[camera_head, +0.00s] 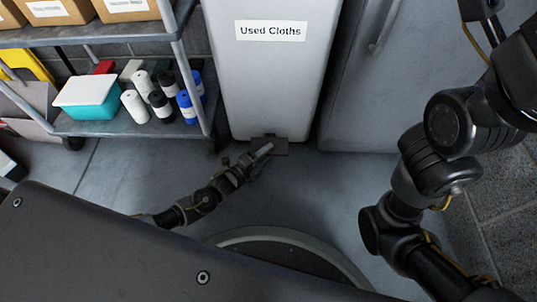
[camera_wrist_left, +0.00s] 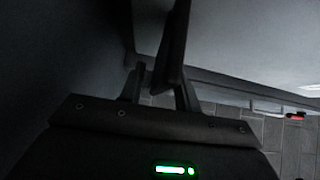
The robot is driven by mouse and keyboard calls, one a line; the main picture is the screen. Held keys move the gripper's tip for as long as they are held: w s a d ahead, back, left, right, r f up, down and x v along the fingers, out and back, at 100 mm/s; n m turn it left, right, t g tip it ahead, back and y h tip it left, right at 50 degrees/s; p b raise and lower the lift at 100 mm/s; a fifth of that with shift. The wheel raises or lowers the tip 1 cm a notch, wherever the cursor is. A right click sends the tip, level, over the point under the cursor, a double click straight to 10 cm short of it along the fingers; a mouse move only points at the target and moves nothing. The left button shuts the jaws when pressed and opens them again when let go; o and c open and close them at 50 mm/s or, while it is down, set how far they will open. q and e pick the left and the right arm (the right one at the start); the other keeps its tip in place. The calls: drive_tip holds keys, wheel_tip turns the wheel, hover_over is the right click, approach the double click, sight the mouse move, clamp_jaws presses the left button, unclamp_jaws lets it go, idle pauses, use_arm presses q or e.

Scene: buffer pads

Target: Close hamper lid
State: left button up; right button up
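The hamper (camera_head: 265,85) is a tall pale grey bin labelled "Used Cloths" at the top middle of the head view. Its upper end and lid are out of the frame. A dark pedal-like plate (camera_head: 280,148) sticks out at the foot of its front. My left gripper (camera_head: 264,151) is low at this plate, close to the floor; I cannot tell whether it touches the plate.
A metal shelf cart (camera_head: 100,127) stands left of the hamper, with a teal box (camera_head: 88,105), several rolls and cardboard boxes. A grey cabinet (camera_head: 375,80) stands to the right.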

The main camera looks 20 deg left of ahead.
use_arm(q)
drive_tip(key=shift+w+d, duration=0.35)
drive_tip(key=shift+w, duration=0.1)
clamp_jaws()
